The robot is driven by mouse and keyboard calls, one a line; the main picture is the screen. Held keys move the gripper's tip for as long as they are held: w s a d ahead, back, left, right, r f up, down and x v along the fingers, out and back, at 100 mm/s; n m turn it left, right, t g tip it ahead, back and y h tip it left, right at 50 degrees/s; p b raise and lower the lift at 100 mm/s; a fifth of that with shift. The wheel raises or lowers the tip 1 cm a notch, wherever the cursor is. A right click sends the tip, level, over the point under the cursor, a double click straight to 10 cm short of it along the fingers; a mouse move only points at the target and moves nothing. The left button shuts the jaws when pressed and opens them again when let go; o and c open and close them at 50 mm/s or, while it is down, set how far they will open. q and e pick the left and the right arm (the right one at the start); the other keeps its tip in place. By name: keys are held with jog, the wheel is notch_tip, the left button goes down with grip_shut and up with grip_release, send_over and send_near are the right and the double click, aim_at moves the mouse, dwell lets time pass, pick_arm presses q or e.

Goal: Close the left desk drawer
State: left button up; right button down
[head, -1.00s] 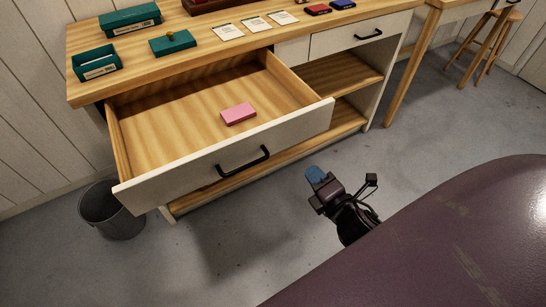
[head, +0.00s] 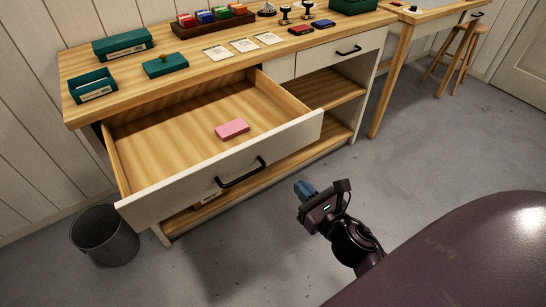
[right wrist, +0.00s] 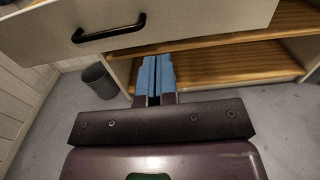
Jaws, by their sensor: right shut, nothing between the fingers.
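The left desk drawer (head: 228,169) is pulled far out of the wooden desk (head: 186,63). It has a pale front with a black bar handle (head: 241,173). A pink block (head: 232,129) lies inside it. My right gripper (head: 304,189) is shut and empty, in front of the drawer and to the right of its handle, apart from it. In the right wrist view its blue fingers (right wrist: 156,78) are together, with the drawer front (right wrist: 190,18) and handle (right wrist: 108,29) above and ahead of them. My left gripper is not in view.
A wire-grey waste bin (head: 104,236) stands on the floor at the left below the drawer. A shut right drawer (head: 342,50) sits above open shelves (head: 332,88). Green boxes, cards and stamps lie on the desk top. The floor in front is clear.

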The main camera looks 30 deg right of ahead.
aim_at(267, 152)
jog(key=w, duration=1.1)
jog(key=shift+a, duration=0.25)
pick_arm(q)
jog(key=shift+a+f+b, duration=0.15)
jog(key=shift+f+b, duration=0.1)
jog(key=shift+b, duration=0.05)
pick_arm(e)
jog(key=shift+w, duration=0.65)
